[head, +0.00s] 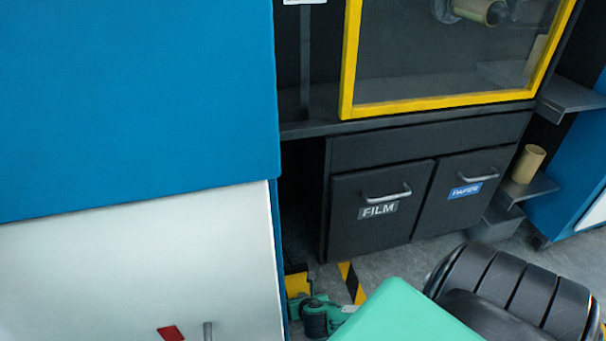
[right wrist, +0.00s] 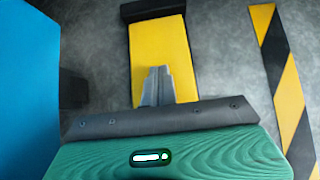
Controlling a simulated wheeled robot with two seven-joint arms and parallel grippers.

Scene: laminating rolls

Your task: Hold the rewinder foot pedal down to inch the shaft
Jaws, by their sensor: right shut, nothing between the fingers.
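The yellow foot pedal (right wrist: 161,42) lies on the grey floor in the right wrist view, with a black bar across its far end. In the head view a small yellow part of it (head: 298,284) shows low beside the blue and white cabinet. My right gripper (right wrist: 157,75) is shut and empty, its fingers together over the near part of the pedal. I cannot tell whether the fingertips touch the pedal or whether it is pressed down. My left gripper is not in view. Part of a tan-cored shaft (head: 482,10) shows behind the yellow-framed window.
The blue and white cabinet (head: 135,100) stands close on the left. Black FILM and PAPER drawers (head: 375,225) stand behind. A yellow-black floor stripe (right wrist: 283,85) runs to the right of the pedal, with bare floor between. A tan roll (head: 528,164) stands on a side shelf.

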